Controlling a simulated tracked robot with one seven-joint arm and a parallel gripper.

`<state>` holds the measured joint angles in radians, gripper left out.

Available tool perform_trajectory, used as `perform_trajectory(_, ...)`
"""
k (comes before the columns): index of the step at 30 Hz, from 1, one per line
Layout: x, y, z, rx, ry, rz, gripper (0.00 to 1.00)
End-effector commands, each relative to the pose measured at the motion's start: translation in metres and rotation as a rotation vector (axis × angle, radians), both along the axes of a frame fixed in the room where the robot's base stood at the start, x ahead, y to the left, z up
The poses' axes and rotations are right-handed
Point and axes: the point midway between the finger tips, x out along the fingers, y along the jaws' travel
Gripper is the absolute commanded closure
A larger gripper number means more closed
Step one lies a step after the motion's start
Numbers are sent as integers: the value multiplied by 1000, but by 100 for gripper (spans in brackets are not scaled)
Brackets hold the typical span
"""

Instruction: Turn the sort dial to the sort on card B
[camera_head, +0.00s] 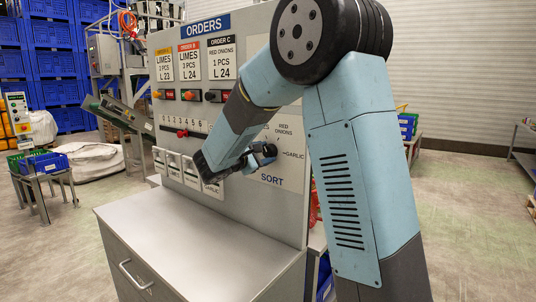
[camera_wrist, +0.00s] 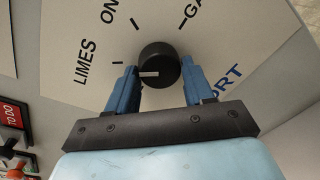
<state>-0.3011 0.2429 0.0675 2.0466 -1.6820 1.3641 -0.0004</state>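The sort dial is a round black knob (camera_wrist: 158,65) with a white pointer mark, on a pale plate in the wrist view. The mark points left, roughly towards the word LIMES. My gripper (camera_wrist: 158,65) has one blue finger on each side of the knob. Whether the fingers touch it is not clear. In the head view my gripper (camera_head: 262,154) is at the sort plate (camera_head: 285,180) and hides most of the dial. RED ONIONS and GARLIC show there. The order B card (camera_head: 190,60) reads LIMES, 3 PCS, L 24.
The order A card (camera_head: 163,65) and order C card (camera_head: 222,58) hang beside it, with switches below. A red slider knob (camera_head: 182,133) sits on a numbered scale. A grey cabinet top (camera_head: 200,235) lies clear below the panel.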

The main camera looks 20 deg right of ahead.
Motion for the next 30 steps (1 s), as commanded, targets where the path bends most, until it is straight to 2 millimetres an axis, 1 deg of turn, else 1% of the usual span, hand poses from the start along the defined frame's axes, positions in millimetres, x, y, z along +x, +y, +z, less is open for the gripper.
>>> perform_trajectory(1,0,0,0,-1,1,0,43)
perform_trajectory(6,0,-1,0,-1,-1,-1,27)
perform_trajectory(7,0,-1,0,-1,-1,-1,26)
perform_trajectory(14,0,-1,1,-2,-1,-4,26)
perform_trajectory(17,-2,2,1,-1,-2,-2,26)
perform_trajectory(20,-8,12,2,-1,-2,-1,26)
perform_trajectory(23,-18,26,3,-1,-1,0,26)
perform_trajectory(30,-44,67,5,-2,0,1,26)
